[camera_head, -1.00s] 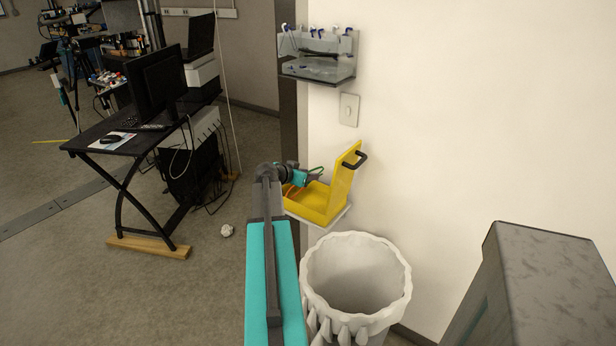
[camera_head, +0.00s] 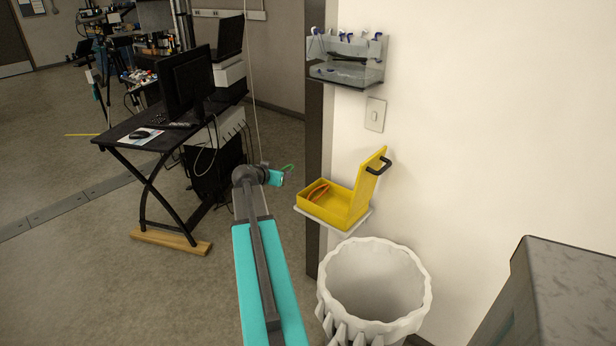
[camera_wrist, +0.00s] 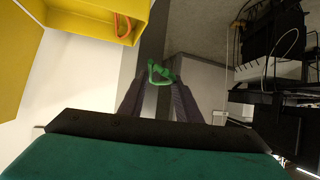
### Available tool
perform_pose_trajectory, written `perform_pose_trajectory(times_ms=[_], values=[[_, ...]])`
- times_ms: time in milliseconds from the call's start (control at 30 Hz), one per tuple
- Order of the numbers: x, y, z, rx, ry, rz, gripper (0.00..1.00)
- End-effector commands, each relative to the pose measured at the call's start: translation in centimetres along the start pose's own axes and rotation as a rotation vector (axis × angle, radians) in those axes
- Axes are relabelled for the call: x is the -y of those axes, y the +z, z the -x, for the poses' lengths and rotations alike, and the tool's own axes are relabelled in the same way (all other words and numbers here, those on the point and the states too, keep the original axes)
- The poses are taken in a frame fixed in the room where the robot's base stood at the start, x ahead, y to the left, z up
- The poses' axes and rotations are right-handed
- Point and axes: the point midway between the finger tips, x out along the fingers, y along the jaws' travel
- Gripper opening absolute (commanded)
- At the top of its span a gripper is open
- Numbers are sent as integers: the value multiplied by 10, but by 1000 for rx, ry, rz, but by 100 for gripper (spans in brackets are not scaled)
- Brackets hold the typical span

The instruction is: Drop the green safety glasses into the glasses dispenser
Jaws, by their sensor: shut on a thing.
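The green safety glasses (camera_wrist: 161,73) are between the fingertips of my gripper (camera_wrist: 158,84) in the wrist view. In the head view a small green part of the glasses (camera_head: 288,167) shows at the end of my arm. My gripper (camera_head: 283,175) is shut on them, held in the air left of the yellow box and apart from it. The glasses dispenser (camera_head: 347,72) is a clear wall-mounted holder at the upper right of my gripper. Several glasses with blue parts hang along its top, and dark ones lie inside it.
An open yellow box (camera_head: 330,212) with an orange item (camera_head: 317,192) inside sits on a small wall shelf. A white lined bin (camera_head: 375,290) stands below it. A black desk (camera_head: 150,150) with a monitor is at left. A grey cabinet (camera_head: 575,290) is at lower right.

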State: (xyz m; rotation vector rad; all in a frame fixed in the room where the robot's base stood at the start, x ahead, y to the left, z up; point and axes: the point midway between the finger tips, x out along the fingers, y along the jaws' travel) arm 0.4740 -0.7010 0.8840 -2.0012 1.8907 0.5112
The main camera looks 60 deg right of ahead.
Motion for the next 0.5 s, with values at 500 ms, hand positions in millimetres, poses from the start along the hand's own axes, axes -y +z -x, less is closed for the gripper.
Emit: perform_pose_trajectory(times_ms=[500], values=[[157, 33, 127, -1, -316, 171, 9]])
